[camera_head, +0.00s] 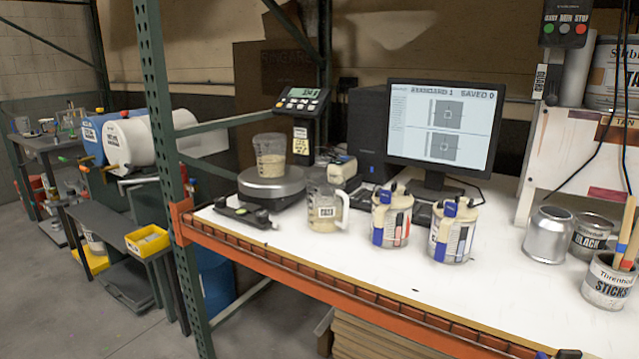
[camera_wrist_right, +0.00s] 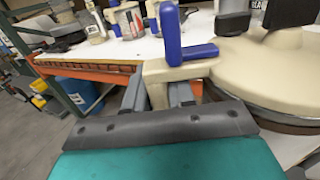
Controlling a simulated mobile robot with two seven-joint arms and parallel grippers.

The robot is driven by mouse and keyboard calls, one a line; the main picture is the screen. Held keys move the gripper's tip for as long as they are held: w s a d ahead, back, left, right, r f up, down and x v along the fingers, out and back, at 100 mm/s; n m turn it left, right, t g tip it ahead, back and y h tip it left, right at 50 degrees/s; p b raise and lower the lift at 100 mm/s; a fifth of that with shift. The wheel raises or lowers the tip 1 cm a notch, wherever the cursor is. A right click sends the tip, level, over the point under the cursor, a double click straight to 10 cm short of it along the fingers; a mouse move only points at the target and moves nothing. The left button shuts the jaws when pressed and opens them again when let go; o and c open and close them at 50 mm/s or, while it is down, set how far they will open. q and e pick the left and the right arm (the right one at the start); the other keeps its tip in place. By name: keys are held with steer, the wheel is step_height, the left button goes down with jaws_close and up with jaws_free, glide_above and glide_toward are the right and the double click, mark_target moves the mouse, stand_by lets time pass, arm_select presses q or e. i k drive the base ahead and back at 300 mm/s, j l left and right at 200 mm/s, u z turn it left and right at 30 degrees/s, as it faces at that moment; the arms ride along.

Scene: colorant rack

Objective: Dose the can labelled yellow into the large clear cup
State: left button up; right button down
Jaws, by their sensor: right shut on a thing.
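A large clear cup (camera_head: 270,158) with beige contents stands upright on the round scale (camera_head: 272,188) at the back left of the bench in the head view. My right gripper (camera_wrist_right: 168,92) is shut on the beige handle block (camera_wrist_right: 180,68) of a wide can lid (camera_wrist_right: 268,72) in the right wrist view. A blue lever (camera_wrist_right: 180,45) rises from that block. The can's label is hidden, so I cannot tell its colour name. My right gripper does not show clearly in the head view. My left gripper is not in view.
A clear jug (camera_head: 327,205) and two marked containers (camera_head: 391,222) with tools stand in front of the monitor (camera_head: 443,125). A silver can (camera_head: 548,235), a black-labelled can (camera_head: 590,238) and a sticks can (camera_head: 608,283) stand at right. The bench's front middle is clear.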

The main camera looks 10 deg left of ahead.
mark_target(270, 149)
steer(key=i+j, duration=0.15)
steer(key=j, duration=0.3)
steer(key=i+j+z, duration=0.1)
steer(key=j, duration=0.3)
steer(key=i+j, duration=0.15)
steer(key=j, duration=0.3)
steer(key=i+j, duration=0.15)
steer(key=j, duration=0.3)
steer(key=i+j+z, duration=0.1)
steer(key=j, duration=0.35)
steer(key=i+j, duration=0.15)
steer(key=j, duration=0.3)
steer(key=i+j+z, duration=0.1)
steer(key=j, duration=0.35)
steer(key=i+j, duration=0.1)
steer(key=j, duration=0.35)
steer(key=i+j, duration=0.1)
steer(key=i, duration=0.15)
